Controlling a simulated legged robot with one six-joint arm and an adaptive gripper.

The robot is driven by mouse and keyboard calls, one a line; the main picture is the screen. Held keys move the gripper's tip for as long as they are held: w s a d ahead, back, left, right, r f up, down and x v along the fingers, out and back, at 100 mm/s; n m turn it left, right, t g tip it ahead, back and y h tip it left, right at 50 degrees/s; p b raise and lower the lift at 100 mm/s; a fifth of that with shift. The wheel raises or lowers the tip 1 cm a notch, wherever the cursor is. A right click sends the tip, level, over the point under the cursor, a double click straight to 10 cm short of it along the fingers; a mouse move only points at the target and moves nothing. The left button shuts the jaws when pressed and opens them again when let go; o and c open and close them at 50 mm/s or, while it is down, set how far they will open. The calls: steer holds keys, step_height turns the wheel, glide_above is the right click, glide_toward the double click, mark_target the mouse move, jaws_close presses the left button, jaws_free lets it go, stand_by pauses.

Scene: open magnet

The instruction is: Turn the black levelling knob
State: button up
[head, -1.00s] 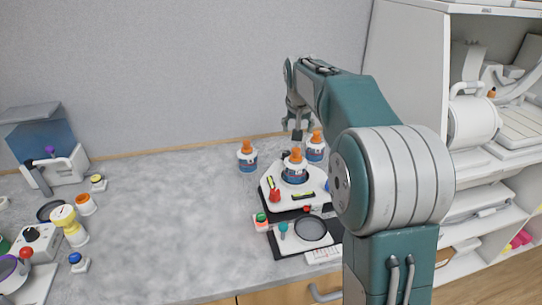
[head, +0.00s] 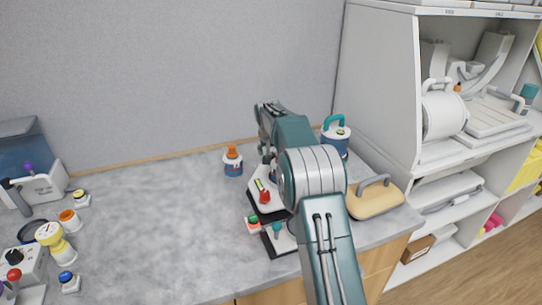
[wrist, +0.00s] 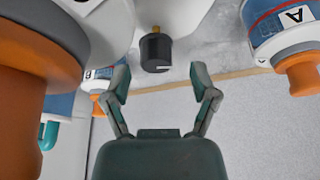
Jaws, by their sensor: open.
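The black levelling knob (wrist: 155,50) shows in the wrist view, on a short brass-coloured stem at the edge of a white body, with a light line on its face. My gripper (wrist: 161,77) is open and empty; the knob lies just beyond its fingertips, roughly centred between them. I cannot tell whether any finger touches it. In the head view the white device (head: 257,187) with a red handle (head: 264,197) stands partly behind my arm. The knob and my fingertips are hidden there.
An orange-capped bottle (head: 233,161) stands left of the device; an "A"-labelled bottle (wrist: 285,25) is right of my gripper. A large orange cap (wrist: 35,95) is close on the left. A teal-handled jar (head: 336,138) and tan case (head: 375,200) stand right.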

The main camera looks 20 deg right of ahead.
steer(key=shift+x, duration=0.9)
steer(key=shift+w+d+f, duration=0.1)
steer(key=shift+d+f, duration=0.05)
steer(key=shift+d, duration=0.2)
steer(key=shift+a, duration=0.1)
jaws_close()
steer(key=shift+a, duration=0.15)
steer(key=shift+f+m, duration=0.1)
steer(key=shift+m, duration=0.3)
steer(key=m+h, duration=0.1)
steer(key=m, duration=0.1)
steer(key=m+g, duration=0.1)
steer(key=m, duration=0.1)
steer(key=shift+f+m+h, duration=0.1)
steer(key=shift+m+h, duration=0.2)
steer(key=shift+h, duration=0.1)
steer(key=m+g, duration=0.1)
steer(key=m, duration=0.2)
steer(key=m+g+h, duration=0.1)
steer(key=m, duration=0.2)
steer(key=shift+g, duration=0.3)
steer(key=shift+m, duration=0.5)
